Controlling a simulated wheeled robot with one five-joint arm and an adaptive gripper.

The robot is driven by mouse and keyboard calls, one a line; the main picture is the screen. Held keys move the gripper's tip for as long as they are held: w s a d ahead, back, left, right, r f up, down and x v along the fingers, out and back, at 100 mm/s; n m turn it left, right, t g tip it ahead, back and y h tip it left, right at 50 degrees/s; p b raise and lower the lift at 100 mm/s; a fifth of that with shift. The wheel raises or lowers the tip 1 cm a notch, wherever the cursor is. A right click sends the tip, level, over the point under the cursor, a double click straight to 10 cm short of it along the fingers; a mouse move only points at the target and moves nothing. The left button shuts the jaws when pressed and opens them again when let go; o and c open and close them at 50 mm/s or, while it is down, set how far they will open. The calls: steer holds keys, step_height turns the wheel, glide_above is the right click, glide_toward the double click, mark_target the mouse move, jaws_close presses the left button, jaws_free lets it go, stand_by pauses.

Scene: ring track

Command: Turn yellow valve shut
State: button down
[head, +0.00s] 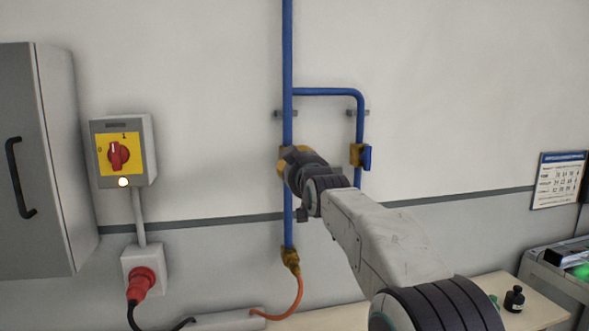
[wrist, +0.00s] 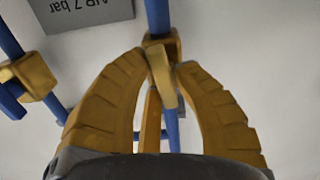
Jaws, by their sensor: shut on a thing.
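The yellow valve sits on a vertical blue pipe. In the wrist view its brass-coloured body (wrist: 160,46) is at the top middle, and its yellow handle (wrist: 165,88) appears to lie roughly along the pipe. In the head view my arm reaches the pipe (head: 287,65) at mid-height, and my wrist hides most of the valve and the fingers.
A second valve with a blue handle (head: 366,158) sits on the branch pipe to the right. A red rotary switch box (head: 121,151) and a grey cabinet (head: 38,150) are on the left. An orange hose (head: 289,306) hangs below. A small black bottle (head: 514,299) stands on the bench at right.

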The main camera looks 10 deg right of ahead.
steer(key=n+b, duration=0.2)
steer(key=n, duration=0.1)
steer(key=shift+r+n, duration=0.1)
steer(key=shift+n, duration=0.2)
steer(key=n, duration=0.4)
steer(key=shift+a+r+n+b, duration=0.1)
steer(key=shift+r+n+b, duration=0.1)
steer(key=shift+n+b, duration=0.1)
steer(key=n, duration=0.4)
steer(key=shift+r, duration=0.15)
steer(key=shift+a+n, duration=0.15)
steer(key=shift+n, duration=1.95)
steer(key=shift+r, duration=0.1)
steer(key=c, duration=1.4)
jaws_free()
steer(key=o, duration=0.4)
steer(key=shift+f, duration=0.25)
steer(key=shift+c, duration=0.2)
